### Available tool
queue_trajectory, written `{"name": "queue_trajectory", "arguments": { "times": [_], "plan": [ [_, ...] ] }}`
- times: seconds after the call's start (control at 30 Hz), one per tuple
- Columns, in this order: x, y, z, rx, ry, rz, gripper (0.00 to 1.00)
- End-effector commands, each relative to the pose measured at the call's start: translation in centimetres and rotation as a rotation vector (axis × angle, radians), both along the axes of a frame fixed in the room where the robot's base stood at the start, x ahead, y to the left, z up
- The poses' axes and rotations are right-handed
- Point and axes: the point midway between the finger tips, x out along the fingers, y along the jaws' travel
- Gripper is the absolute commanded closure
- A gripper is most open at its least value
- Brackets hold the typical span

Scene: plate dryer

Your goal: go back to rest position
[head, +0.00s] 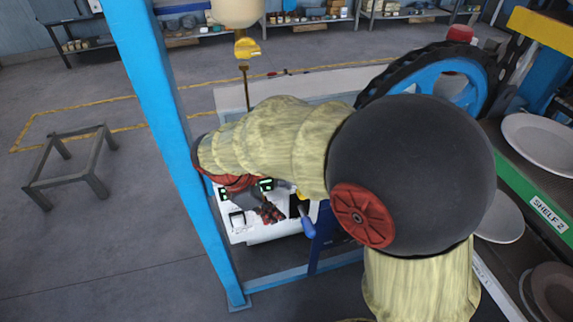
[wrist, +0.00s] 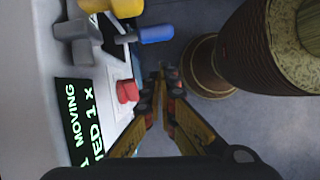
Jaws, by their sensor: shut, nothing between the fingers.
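My gripper (wrist: 165,82) is in the middle of the wrist view, its two fingers together at the tips and nothing between them. It is beside a white control panel (wrist: 45,20), over open floor. In the head view my gripper (head: 270,212) is partly hidden behind my own arm and is over or near the panel (head: 262,233); the exact gap cannot be told.
A blue post (head: 160,120) stands just left of the panel. A dark wheel with blue spokes (head: 455,85) is behind my arm. At right, a green-edged shelf marked "SHELF 2" (head: 549,213) holds plates (head: 545,140). A low grey frame (head: 70,160) stands on open floor at left.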

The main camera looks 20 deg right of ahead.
Motion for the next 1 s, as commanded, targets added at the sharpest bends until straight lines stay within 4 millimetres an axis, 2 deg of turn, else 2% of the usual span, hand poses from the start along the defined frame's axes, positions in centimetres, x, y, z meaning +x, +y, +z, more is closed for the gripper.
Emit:
{"name": "queue_trajectory", "arguments": {
  "times": [0.17, 0.33, 0.43, 0.5, 0.77, 1.0],
  "plan": [
    [0.0, 0.0, 0.0, -0.001, -0.004, -0.009, 1.00],
    [0.1, 0.5, -0.4, 0.018, -0.061, -0.115, 1.00],
    [-1.2, 1.1, -1.7, 0.045, -0.091, -0.240, 1.00],
    [-2.5, 1.5, -1.7, 0.081, -0.130, -0.343, 1.00],
    [-5.9, 0.5, 1.0, 0.226, -0.273, -0.691, 1.00],
    [-9.3, -1.8, 4.9, 0.399, -0.423, -1.022, 1.00]
  ]
}}
